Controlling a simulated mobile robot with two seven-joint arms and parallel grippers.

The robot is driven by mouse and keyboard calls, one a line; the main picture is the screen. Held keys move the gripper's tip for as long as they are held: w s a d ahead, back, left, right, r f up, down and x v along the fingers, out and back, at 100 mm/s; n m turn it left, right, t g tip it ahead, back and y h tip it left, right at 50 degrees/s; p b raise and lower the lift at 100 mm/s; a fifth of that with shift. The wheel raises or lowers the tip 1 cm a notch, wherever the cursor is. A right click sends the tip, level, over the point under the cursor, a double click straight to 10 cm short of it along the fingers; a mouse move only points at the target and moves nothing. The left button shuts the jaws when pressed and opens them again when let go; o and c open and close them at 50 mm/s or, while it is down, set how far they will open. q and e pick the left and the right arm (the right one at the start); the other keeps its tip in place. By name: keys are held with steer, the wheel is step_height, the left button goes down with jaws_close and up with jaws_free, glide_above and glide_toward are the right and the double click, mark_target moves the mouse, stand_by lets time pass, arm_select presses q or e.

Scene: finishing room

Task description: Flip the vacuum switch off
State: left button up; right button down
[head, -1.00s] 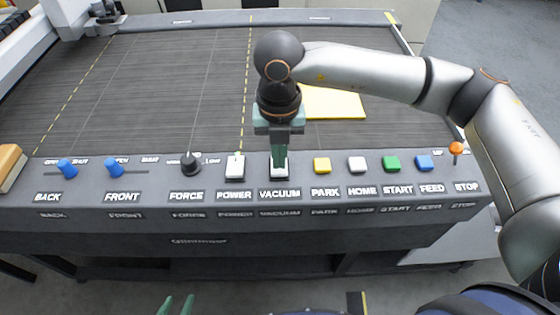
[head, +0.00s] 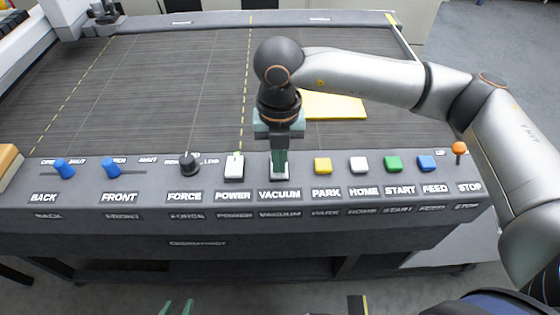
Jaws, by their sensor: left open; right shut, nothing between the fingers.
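The vacuum switch (head: 273,177) is a white switch above the VACUUM label on the grey control panel (head: 140,220). My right gripper (head: 279,176) is shut and empty, pointing down, with its fingertips at the switch and covering most of it. I cannot tell which way the switch is tipped, or whether the fingertips press on it. My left gripper (head: 176,307) is open at the bottom edge of the view, well away from the panel; only its fingertips show.
The white power switch (head: 234,167) stands close on the left, then the black force knob (head: 189,164). The yellow park button (head: 323,165) is close on the right, followed by several buttons and the orange stop knob (head: 459,149). A yellow sheet (head: 335,106) lies on the bed.

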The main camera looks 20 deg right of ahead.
steer(key=shift+r, duration=0.15)
step_height(320, 180, up, 7)
steer(key=p, duration=0.3)
steer(key=shift+p, duration=0.35)
stand_by(0.5)
